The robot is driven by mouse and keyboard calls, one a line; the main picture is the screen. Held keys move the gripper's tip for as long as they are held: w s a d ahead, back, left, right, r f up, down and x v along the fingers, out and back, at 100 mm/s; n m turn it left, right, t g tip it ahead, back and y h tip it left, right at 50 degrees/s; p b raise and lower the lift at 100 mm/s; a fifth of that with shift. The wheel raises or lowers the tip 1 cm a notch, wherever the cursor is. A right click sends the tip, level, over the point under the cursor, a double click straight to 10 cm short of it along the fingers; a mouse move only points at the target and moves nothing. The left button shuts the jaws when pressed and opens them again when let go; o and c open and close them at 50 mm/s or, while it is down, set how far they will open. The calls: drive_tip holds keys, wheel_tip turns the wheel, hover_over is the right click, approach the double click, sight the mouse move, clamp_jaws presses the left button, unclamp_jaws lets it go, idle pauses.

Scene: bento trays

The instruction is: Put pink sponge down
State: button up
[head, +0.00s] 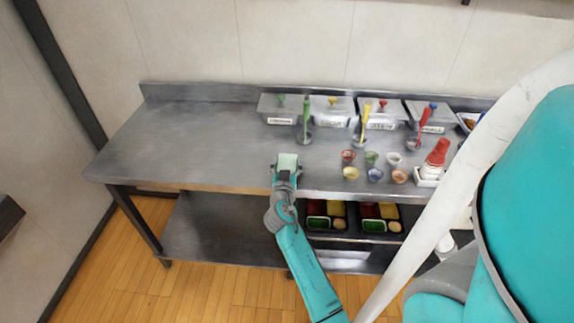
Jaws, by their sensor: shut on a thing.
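My gripper (287,172) is over the front edge of the steel table, left of the small cups. It is shut on a pale greenish block (288,161) at its far end. No pink shows on this block, and I see no pink sponge anywhere in the head view. I cannot tell whether the block touches the table top.
The steel table (190,135) is bare on its left half. Lidded containers (331,106) with utensils stand along the back. Several small cups (371,157) and red bottles (437,152) stand on the right. Bento trays (327,222) lie on the lower shelf.

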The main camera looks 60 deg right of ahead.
drive_tip(key=shift+f, duration=0.3)
drive_tip(key=o, duration=0.8)
drive_tip(key=shift+r, duration=0.15)
